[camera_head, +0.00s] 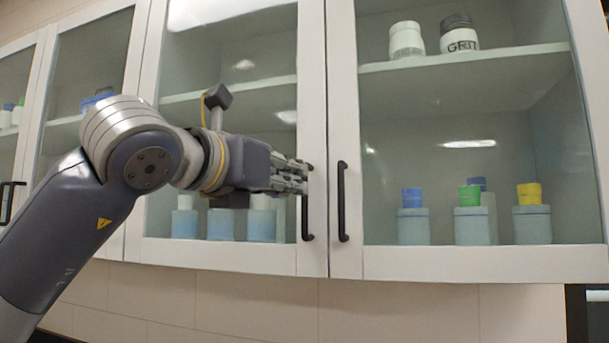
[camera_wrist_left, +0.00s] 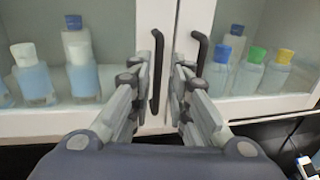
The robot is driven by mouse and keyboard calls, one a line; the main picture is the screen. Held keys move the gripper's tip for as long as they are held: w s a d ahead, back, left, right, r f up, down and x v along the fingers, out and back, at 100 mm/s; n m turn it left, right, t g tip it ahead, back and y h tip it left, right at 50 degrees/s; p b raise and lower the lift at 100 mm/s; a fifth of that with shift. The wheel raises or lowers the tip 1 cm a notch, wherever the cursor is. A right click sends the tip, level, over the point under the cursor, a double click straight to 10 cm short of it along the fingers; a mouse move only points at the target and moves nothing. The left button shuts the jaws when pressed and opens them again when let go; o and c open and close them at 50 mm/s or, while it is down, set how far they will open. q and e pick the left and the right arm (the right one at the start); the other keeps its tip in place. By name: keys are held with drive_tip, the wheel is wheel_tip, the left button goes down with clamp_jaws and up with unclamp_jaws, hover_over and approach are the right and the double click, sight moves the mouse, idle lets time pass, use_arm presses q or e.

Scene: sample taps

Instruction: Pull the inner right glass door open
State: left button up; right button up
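The middle glass door (camera_head: 312,130) has a white frame and a black bar handle (camera_head: 306,205) at its right edge; it looks closed. The right-hand glass door (camera_head: 343,100) beside it has its own black handle (camera_head: 343,202) and also looks closed. My left gripper (camera_head: 303,178) is at the upper part of the middle door's handle. In the left wrist view its fingers (camera_wrist_left: 160,88) are apart, with that handle (camera_wrist_left: 157,72) showing between them; contact cannot be told. The other handle (camera_wrist_left: 199,53) is partly hidden behind the right finger. My right gripper is not in view.
Behind the glass stand bottles with blue (camera_head: 412,198), green (camera_head: 469,196) and yellow (camera_head: 529,194) caps, and white-capped bottles. Two jars (camera_head: 459,34) stand on the upper shelf. A tiled wall (camera_head: 400,310) lies below the cabinet. More glass doors continue at left.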

use_arm(q)
drive_tip(key=p, duration=0.2)
hover_over(305, 230)
drive_tip(key=shift+w+f, duration=0.1)
drive_tip(key=shift+w, duration=0.3)
drive_tip(key=shift+s, duration=0.1)
clamp_jaws()
